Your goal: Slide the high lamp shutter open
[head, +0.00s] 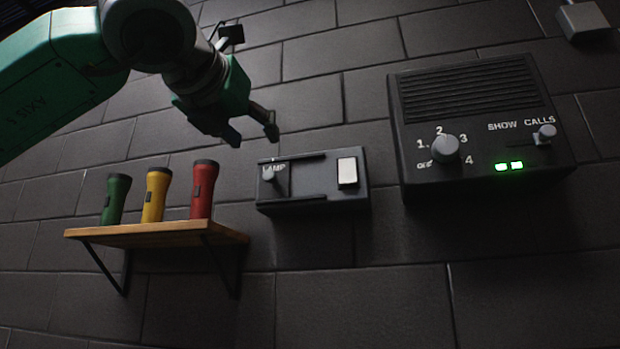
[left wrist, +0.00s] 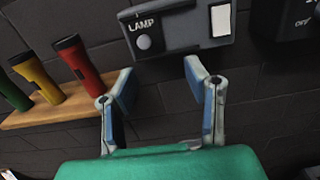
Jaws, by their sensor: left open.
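The lamp box (head: 318,205) is a dark grey unit on the brick wall, in the middle of the head view. Its shutter (head: 274,181), marked LAMP and bearing a round knob (head: 269,173), sits at the left end between two rails. A white rectangular switch (head: 347,171) shows at the right end. In the left wrist view the knob (left wrist: 144,42) and the white switch (left wrist: 220,20) are at the top. My left gripper (head: 253,136) is open and empty, above and left of the box; its fingers (left wrist: 160,88) also show in the left wrist view. My right gripper is not in view.
A wooden shelf (head: 150,236) left of the box holds a green torch (head: 116,198), a yellow torch (head: 155,195) and a red torch (head: 203,190). A dark panel (head: 480,178) with a dial and lit green lights is at the right. The wall below is clear.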

